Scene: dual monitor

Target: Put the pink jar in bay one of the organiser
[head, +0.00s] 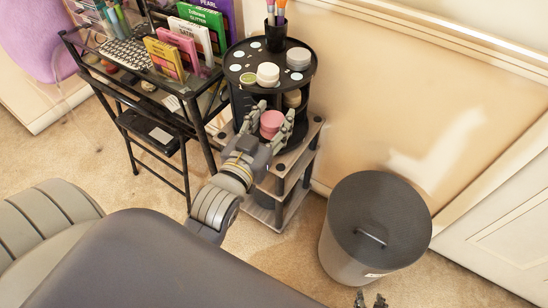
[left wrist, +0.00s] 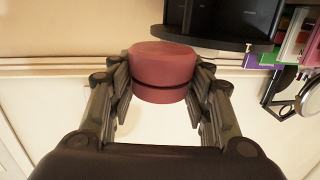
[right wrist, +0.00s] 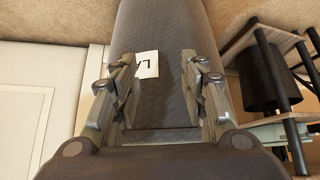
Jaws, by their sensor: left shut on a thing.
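The pink jar (head: 271,122) is held between the fingers of my left gripper (head: 268,116), in front of the organiser. In the left wrist view the pink jar (left wrist: 164,72) fills the space between the fingertips, with a dark line around its middle. The organiser (head: 242,104) is a black round tiered stand on a small shelf unit. Its bays are partly hidden behind my gripper and the jar, and I cannot tell which one is bay one. My right gripper (head: 370,299) is low by the bin; in the right wrist view its fingers (right wrist: 158,75) are apart and empty.
White and green round containers (head: 268,74) and a brush cup (head: 275,36) stand on the organiser's top. A glass desk with books (head: 180,47) and a keyboard (head: 125,53) is to the left. A grey lidded bin (head: 378,222) stands right of the shelf unit (head: 293,170).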

